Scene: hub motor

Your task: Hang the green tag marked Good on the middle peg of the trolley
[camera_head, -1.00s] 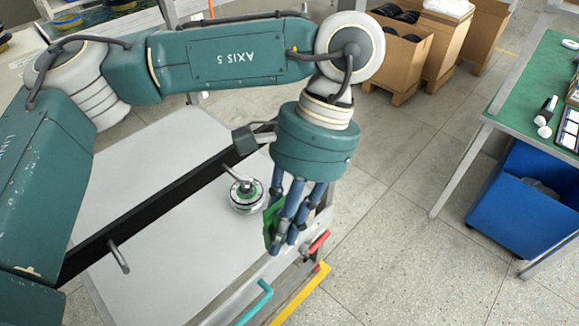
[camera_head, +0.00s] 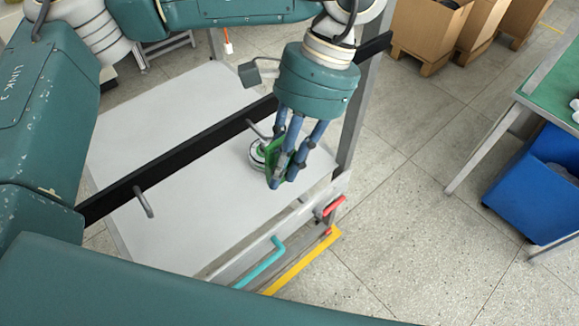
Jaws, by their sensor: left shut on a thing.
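My left gripper (camera_head: 285,181) points down over the right part of the trolley top, its blue fingers shut on the green tag (camera_head: 277,164). The tag is seen nearly edge-on, partly covered by the fingers; its marking cannot be read. The trolley (camera_head: 185,225) has a light grey top crossed by a black bar (camera_head: 190,158). One bent metal peg (camera_head: 145,203) sticks out of the bar toward the left. Another peg (camera_head: 257,130) is just left of the fingers, close to the tag; I cannot tell whether they touch. My right gripper is not in view.
A round metal part with a green ring (camera_head: 256,154) is at the trolley, partly behind the tag. Teal (camera_head: 262,264), red (camera_head: 334,206) and yellow (camera_head: 305,262) handles are at its front edge. A green-topped table (camera_head: 555,80) and blue bin (camera_head: 530,195) stand right.

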